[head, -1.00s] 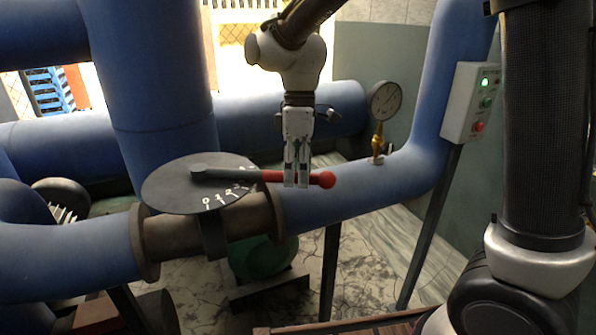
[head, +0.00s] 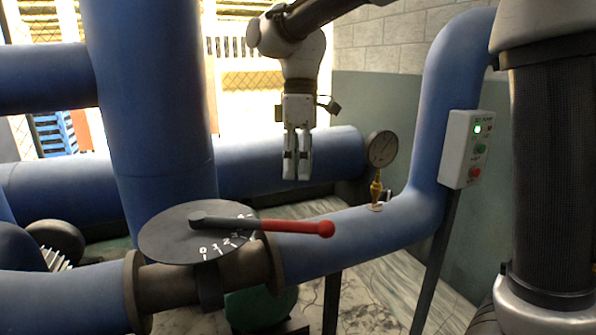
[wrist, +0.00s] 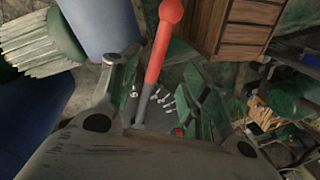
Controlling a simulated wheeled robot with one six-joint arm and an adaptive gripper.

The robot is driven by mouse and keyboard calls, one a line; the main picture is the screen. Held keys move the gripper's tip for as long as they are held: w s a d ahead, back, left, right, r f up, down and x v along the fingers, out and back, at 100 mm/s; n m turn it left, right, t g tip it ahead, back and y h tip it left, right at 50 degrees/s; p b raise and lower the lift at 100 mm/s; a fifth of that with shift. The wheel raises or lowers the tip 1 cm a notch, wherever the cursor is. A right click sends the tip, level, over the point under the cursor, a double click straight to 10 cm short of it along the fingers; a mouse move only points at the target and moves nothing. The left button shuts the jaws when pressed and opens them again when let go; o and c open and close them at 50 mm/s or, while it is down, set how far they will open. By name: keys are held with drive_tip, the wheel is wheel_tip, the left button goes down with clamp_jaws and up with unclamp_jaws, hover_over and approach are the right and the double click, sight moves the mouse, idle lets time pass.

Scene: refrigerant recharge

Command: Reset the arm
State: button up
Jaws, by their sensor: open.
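My gripper (head: 297,178) points down in the head view, above the valve lever and apart from it. It is open, with nothing between its fingers. The valve lever (head: 285,226) has a grey hub end and a red handle with a round red knob, pointing right. It lies over a dark round dial plate (head: 170,232) with white numbers on the blue pipe. In the wrist view the red lever (wrist: 162,50) runs up from the middle, beyond the fingers, with some of the dial's white marks beside it.
A pressure gauge (head: 382,149) on a brass stem stands on the pipe right of my gripper. A white control box (head: 466,150) with a lit green light and buttons is farther right. Thick blue pipes (head: 150,100) stand left and behind. Open air surrounds my gripper.

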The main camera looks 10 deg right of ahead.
drive_tip(key=s+d+f+m+t, duration=0.1)
drive_tip(key=s+d+m+t, duration=0.1)
drive_tip(key=s+d+m, duration=0.3)
drive_tip(key=s+d+f+m+t, duration=0.1)
drive_tip(key=s+d+m, duration=0.4)
drive_tip(key=d, duration=0.9)
drive_tip(key=s+d+f+m+t, duration=0.1)
drive_tip(key=s+d+m+t, duration=0.2)
drive_tip(key=s+d+m, duration=0.2)
drive_tip(key=shift+s+d+f+t+h, duration=0.3)
drive_tip(key=shift+s+d, duration=0.95)
drive_tip(key=shift+d, duration=0.9)
idle(0.8)
